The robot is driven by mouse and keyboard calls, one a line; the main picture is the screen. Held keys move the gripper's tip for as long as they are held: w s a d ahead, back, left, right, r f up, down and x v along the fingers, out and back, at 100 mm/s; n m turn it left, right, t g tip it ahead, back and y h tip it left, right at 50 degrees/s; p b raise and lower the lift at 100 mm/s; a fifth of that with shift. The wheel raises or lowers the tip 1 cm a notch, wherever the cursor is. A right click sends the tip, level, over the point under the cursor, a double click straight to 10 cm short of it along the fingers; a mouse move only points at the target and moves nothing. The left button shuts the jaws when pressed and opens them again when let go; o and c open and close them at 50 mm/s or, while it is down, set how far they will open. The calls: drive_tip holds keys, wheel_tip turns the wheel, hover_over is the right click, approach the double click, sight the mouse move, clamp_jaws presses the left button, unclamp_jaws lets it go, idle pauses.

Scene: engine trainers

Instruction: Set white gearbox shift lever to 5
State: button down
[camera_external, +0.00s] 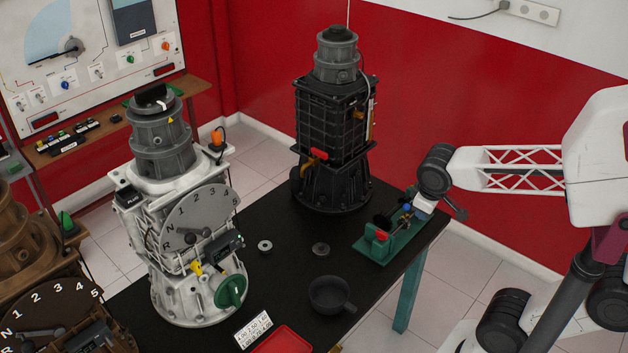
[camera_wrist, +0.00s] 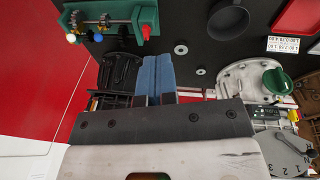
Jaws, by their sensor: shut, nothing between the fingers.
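The white gearbox (camera_external: 165,285) stands upright on the left of the black table. Its grey dial (camera_external: 218,212) faces the camera, with R and N at the left and the numbers running up to 5 at the upper right. The dark shift lever (camera_external: 190,238) points left, towards the R and N side, away from 5. In the wrist view the dial (camera_wrist: 273,150) is partly cut off at the lower right. My gripper shows in the wrist view (camera_wrist: 154,98) with its blue fingers together and empty.
A black engine (camera_external: 332,120) stands at the table's back. The green fixture (camera_external: 372,252) is at the right edge. Washers (camera_external: 265,246), a dark cup (camera_external: 330,295) and a red tray (camera_external: 285,342) lie between. A brown gearbox (camera_external: 40,285) stands at far left.

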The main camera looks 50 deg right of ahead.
drive_tip(key=w+a+r+n+t+h, duration=0.15)
drive_tip(key=w+a+n+h, duration=0.35)
drive_tip(key=w+a, duration=0.8)
drive_tip(key=w+a+n+t+h, duration=0.3)
drive_tip(key=w+a+n+h, duration=0.25)
drive_tip(key=w+a, duration=0.7)
drive_tip(key=w+a+f+n+t, duration=0.1)
drive_tip(key=w+a+n+t, duration=0.15)
drive_tip(key=a, duration=0.55)
drive_tip(key=w+a+f+n+t, duration=0.1)
drive_tip(key=w+a+f+t, duration=0.1)
drive_tip(key=a+t, duration=0.35)
drive_tip(key=s+a+f+n+t, duration=0.2)
drive_tip(key=a, duration=0.8)
drive_tip(key=s+a+f+n+t+y, duration=0.1)
drive_tip(key=s+a+f+t, duration=0.1)
drive_tip(key=a, duration=0.8)
drive_tip(key=shift+s+f+n+t, duration=0.25)
drive_tip(key=shift+s+n+t, duration=0.15)
drive_tip(key=shift+s+t, duration=0.2)
drive_tip(key=shift+y, duration=0.25)
drive_tip(key=s+d+r+x, duration=0.1)
drive_tip(key=x, duration=1.1)
drive_tip(key=shift+d+r, duration=0.25)
drive_tip(key=shift+d, duration=0.3)
